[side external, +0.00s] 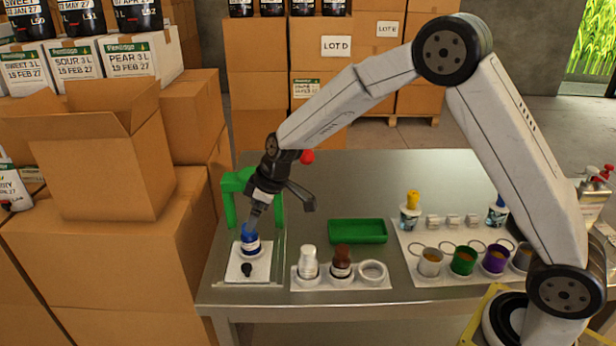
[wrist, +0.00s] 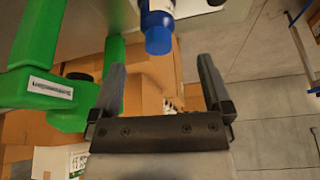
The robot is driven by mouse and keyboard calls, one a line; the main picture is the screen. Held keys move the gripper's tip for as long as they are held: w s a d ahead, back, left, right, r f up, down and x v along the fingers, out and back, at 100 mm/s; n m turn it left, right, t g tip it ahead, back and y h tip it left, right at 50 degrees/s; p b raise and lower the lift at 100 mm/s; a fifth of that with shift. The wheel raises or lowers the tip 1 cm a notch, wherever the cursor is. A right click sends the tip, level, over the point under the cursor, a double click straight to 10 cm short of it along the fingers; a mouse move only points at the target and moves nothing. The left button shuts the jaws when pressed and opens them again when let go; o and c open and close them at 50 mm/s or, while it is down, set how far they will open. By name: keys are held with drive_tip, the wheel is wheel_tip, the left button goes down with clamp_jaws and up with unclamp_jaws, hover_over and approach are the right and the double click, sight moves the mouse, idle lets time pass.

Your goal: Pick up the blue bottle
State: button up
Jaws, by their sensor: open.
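The blue bottle (side external: 250,244) stands upright on a white pad at the left end of the metal table. In the wrist view the blue bottle (wrist: 158,30) shows at the top, its cap toward my gripper. My gripper (side external: 254,216) is just above the bottle in the side view, pointing down at a slant. In the wrist view my gripper (wrist: 161,66) has its fingers spread, with nothing between them. The bottle lies ahead of the gap between the fingertips.
A green stand (side external: 231,200) is close behind the bottle; it also shows at left in the wrist view (wrist: 60,95). A small black item (side external: 247,270) lies before the bottle. A holder with white (side external: 309,262) and brown bottles (side external: 341,262), and a green tray (side external: 357,231), are to the right.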

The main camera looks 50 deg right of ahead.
sight(246, 234)
drive_tip(key=shift+x, duration=1.3)
drive_tip(key=shift+x, duration=2.6)
drive_tip(key=shift+w, duration=0.15)
clamp_jaws()
